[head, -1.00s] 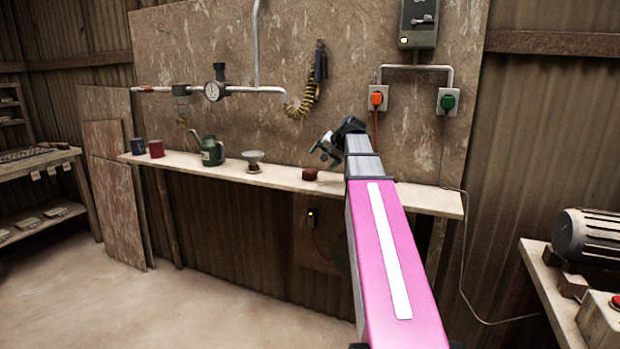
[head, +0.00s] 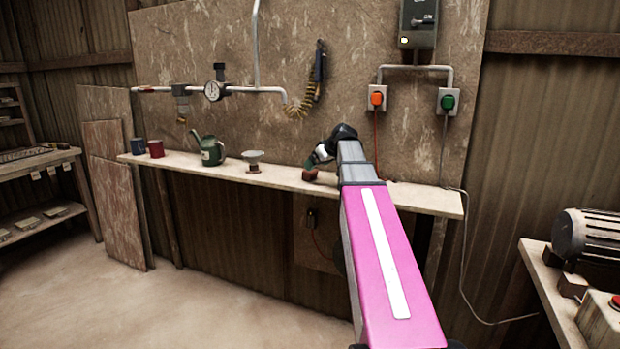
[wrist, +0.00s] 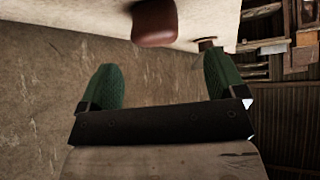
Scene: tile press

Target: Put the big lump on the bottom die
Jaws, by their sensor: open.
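A reddish-brown lump (head: 310,174) lies on the narrow wall shelf. It also shows at the top of the wrist view (wrist: 154,22). It is the only lump in view, so I cannot compare sizes. My gripper (head: 317,158) is at the lump's upper right in the head view, partly hidden behind my wrist. In the wrist view my gripper (wrist: 162,75) has its two green fingers wide apart with nothing between them. The lump is beyond the fingertips, roughly in line with the gap. I cannot make out a bottom die.
The pale shelf (head: 420,200) runs along the panelled wall. A funnel-like dish (head: 253,158), a green watering can (head: 210,150), a red mug (head: 156,149) and a blue mug (head: 138,146) stand to the left. A pipe with a gauge (head: 212,91) crosses above. A motor (head: 590,237) sits at right.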

